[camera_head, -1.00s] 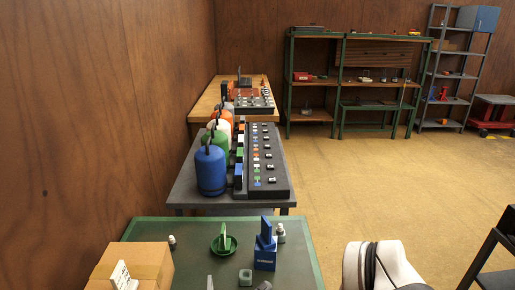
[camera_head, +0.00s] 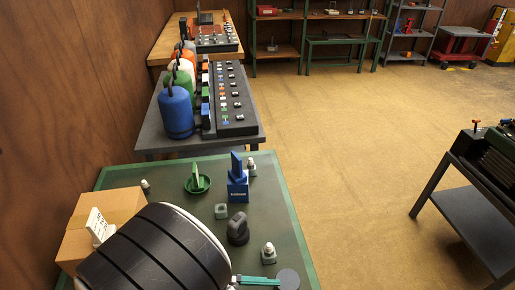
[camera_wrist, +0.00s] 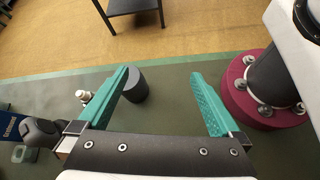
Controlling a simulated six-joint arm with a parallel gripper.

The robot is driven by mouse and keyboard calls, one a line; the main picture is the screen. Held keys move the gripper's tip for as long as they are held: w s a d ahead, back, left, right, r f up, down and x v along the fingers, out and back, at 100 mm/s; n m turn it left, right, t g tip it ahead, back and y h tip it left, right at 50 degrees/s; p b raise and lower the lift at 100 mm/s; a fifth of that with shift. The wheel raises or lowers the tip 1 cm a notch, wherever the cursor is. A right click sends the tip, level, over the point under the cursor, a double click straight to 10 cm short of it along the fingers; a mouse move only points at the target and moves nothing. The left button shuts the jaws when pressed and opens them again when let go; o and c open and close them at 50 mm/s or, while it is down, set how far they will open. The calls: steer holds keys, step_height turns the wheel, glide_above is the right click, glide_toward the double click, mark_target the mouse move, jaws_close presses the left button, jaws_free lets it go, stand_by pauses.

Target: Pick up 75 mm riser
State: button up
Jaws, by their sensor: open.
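A dark grey cylinder (camera_head: 288,279) stands on the green bench mat at the near edge of the head view; it may be the 75 mm riser, but I can read no size on it. In the wrist view the dark cylinder (camera_wrist: 133,85) is close to the left finger, partly hidden behind it. My gripper (camera_wrist: 160,78) is open and empty, its teal fingers spread above the mat. In the head view one teal finger (camera_head: 255,281) points toward the cylinder; my white and black arm hides the other finger.
A cardboard box (camera_head: 95,222) is left. Floor lies to the right.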

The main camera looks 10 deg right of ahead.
mark_target(295, 279)
steer(key=w+a+f+n+t+h, duration=0.1)
steer(key=w+a+f+n+t, duration=0.3)
steer(key=n, duration=0.3)
steer(key=shift+t, duration=0.5)
steer(key=x, duration=1)
steer(key=s+f+x, duration=0.1)
steer(key=x, duration=0.4)
steer(key=shift+f, duration=0.15)
steer(key=c, duration=1.5)
